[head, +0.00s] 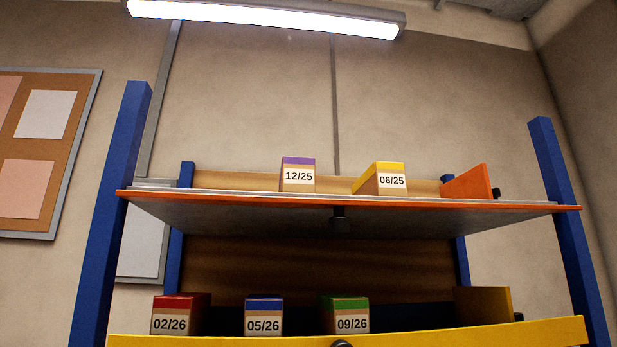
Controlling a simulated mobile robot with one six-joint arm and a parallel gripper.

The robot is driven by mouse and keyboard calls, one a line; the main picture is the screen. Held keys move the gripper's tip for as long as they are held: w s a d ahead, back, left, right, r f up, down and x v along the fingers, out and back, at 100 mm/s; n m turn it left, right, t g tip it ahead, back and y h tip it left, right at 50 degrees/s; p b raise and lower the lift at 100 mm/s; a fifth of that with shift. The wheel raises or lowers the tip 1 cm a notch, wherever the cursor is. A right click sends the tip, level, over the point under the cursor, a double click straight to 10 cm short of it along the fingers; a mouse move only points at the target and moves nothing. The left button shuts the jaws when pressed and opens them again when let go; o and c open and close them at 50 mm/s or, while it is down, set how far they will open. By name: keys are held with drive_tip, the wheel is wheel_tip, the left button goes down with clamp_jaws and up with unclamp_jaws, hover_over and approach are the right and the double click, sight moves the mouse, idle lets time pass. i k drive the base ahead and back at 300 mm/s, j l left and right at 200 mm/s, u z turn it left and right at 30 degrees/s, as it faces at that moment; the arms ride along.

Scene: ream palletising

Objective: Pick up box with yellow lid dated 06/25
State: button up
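The box with the yellow lid (380,180) stands on the upper shelf (225,199), right of the middle. Its white label reads 06/25, and its long side is seen at an angle on the left. My gripper is not in view.
A purple-lidded box (298,176) labelled 12/25 stands left of it, with a gap between. An orange panel (467,182) stands to its right. The lower shelf holds red (180,314), blue (264,315) and green-lidded (345,314) boxes. Blue posts (108,220) flank the rack.

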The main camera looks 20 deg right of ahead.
sight(388, 179)
drive_tip(key=i+j+z, duration=0.1)
drive_tip(key=z, duration=0.35)
drive_tip(key=i+j+z, duration=0.2)
drive_tip(key=z, duration=0.2)
drive_tip(key=i+j+z, duration=0.1)
drive_tip(key=z, duration=0.35)
drive_tip(key=i+j+z, duration=0.1)
drive_tip(key=j+z, duration=0.2)
drive_tip(key=z, duration=0.15)
